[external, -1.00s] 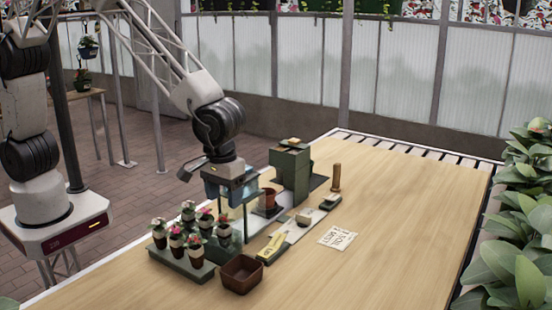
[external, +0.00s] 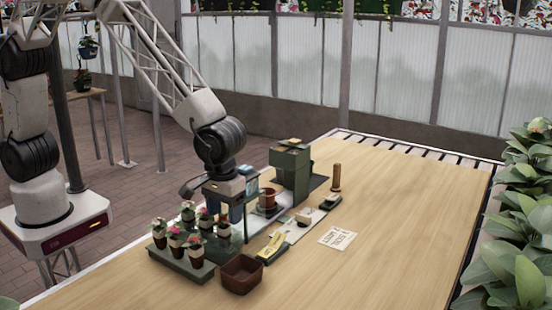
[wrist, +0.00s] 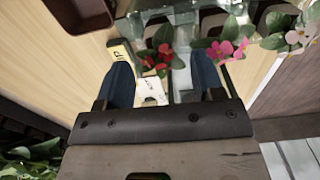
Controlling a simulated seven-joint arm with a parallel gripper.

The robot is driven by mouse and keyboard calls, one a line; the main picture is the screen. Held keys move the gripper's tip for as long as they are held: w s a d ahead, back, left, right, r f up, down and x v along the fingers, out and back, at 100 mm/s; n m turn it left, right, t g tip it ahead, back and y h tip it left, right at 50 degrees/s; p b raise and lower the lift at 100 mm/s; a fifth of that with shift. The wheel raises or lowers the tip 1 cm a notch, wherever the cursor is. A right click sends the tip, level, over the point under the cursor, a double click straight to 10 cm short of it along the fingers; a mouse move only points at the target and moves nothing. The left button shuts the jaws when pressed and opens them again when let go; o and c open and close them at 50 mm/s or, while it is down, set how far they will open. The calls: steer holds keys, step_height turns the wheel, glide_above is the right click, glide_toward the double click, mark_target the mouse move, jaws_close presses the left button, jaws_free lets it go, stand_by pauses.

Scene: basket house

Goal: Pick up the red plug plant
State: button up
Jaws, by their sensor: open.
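In the wrist view a plug plant with red flowers (wrist: 160,58) shows between the two blue fingers of my gripper (wrist: 163,78), which are spread apart with nothing held. A second plant with pink flowers (wrist: 228,48) is to the right, past the right finger. In the external view the plug plants stand in a dark green tray (external: 181,266), with red, pink and white blooms. My gripper (external: 229,211) is low at the tray's back right plants, partly hiding them. I cannot tell whether a finger touches a plant.
A square brown pot (external: 241,275) stands right of the tray. A yellow tag (external: 271,245), a terracotta pot (external: 268,200), a green box (external: 291,170) and a dibber-like wooden peg (external: 336,178) are nearby. The table's right side is mostly clear.

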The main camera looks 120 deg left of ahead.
mark_target(225, 223)
steer(key=shift+f, duration=1.75)
steer(key=c, duration=1)
steer(key=shift+r, duration=0.1)
steer(key=shift+r, duration=4.95)
steer(key=shift+a, duration=0.1)
